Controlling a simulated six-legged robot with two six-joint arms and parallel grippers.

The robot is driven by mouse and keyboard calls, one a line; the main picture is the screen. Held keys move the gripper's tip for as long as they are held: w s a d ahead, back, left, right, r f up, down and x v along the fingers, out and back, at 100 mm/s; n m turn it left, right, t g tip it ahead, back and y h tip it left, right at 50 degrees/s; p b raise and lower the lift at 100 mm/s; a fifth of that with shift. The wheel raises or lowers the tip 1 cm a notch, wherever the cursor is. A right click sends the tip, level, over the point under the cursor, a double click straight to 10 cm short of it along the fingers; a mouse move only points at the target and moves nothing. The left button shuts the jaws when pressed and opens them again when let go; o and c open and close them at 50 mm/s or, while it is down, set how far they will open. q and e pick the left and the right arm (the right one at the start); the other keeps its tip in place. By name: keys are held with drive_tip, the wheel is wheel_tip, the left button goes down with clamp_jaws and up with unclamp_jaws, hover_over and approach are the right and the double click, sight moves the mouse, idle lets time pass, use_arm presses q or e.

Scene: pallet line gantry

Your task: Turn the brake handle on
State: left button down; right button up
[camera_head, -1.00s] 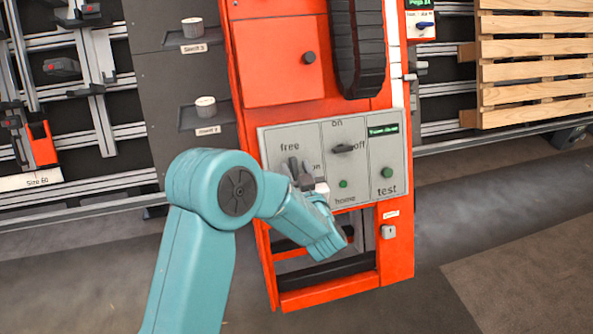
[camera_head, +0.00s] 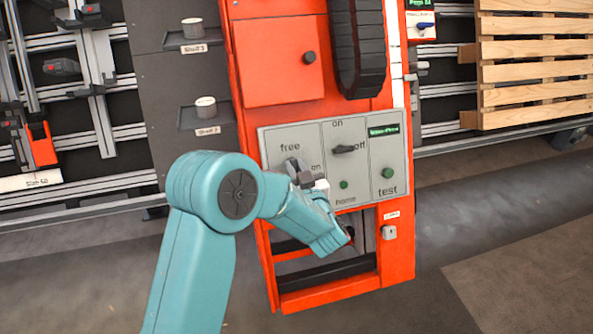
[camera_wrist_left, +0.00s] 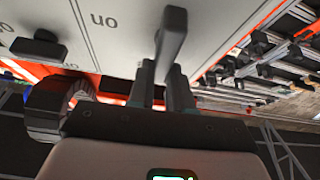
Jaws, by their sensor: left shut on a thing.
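The brake handle is a grey lever on a round mount at the left of the pale control panel (camera_head: 325,195), between the labels "free" and "on". In the head view its mount (camera_head: 290,165) shows, but my left gripper (camera_head: 304,178) hides part of the lever. In the left wrist view the brake handle (camera_wrist_left: 173,32) stands out from the panel, and its near end is between the two fingers of my left gripper (camera_wrist_left: 162,78). The gripper is shut on it. My right gripper is not in view.
An on/off switch (camera_head: 345,149) and green buttons labelled home (camera_head: 344,184) and test (camera_head: 387,173) are close to the right. The orange cabinet (camera_head: 285,75) carries the panel. Dark shelves (camera_head: 185,100) stand left; a wooden pallet (camera_head: 535,65) stands right. Floor in front is open.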

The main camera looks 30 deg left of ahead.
use_arm(q)
drive_tip(key=n, duration=0.1)
drive_tip(key=n+g+b, duration=0.1)
drive_tip(key=n, duration=0.1)
drive_tip(key=shift+s+f+y, duration=0.1)
drive_tip(key=shift+f+y, duration=0.1)
drive_tip(key=shift+y, duration=0.2)
drive_tip(key=shift+s+a+n+g+b, duration=0.1)
drive_tip(key=shift+n+g+b, duration=0.55)
drive_tip(key=shift+n, duration=0.55)
drive_tip(key=shift+s+n+g+y, duration=0.1)
drive_tip(key=shift+n+g+y, duration=0.2)
drive_tip(key=shift+n+g, duration=0.7)
drive_tip(key=n+g, duration=0.1)
drive_tip(key=n, duration=0.2)
drive_tip(key=shift+s+a+n+b, duration=0.1)
drive_tip(key=shift+s+n+b, duration=0.05)
drive_tip(key=shift+n+b, duration=0.2)
drive_tip(key=shift+s+f+n+g+h+p, duration=0.15)
drive_tip(key=shift+n+g+h+p, duration=0.3)
drive_tip(key=shift+n, duration=1.05)
drive_tip(key=shift+s+f+n+g+h+p, duration=0.15)
drive_tip(key=shift+n+g+h, duration=0.45)
drive_tip(key=shift+n, duration=0.95)
drive_tip(key=shift+s+f+n+g+h+p, duration=0.1)
drive_tip(key=shift+f+n+g+h+p, duration=0.2)
drive_tip(key=shift+n+g, duration=0.8)
drive_tip(key=shift+n+t, duration=0.3)
drive_tip(key=shift+n, duration=0.2)
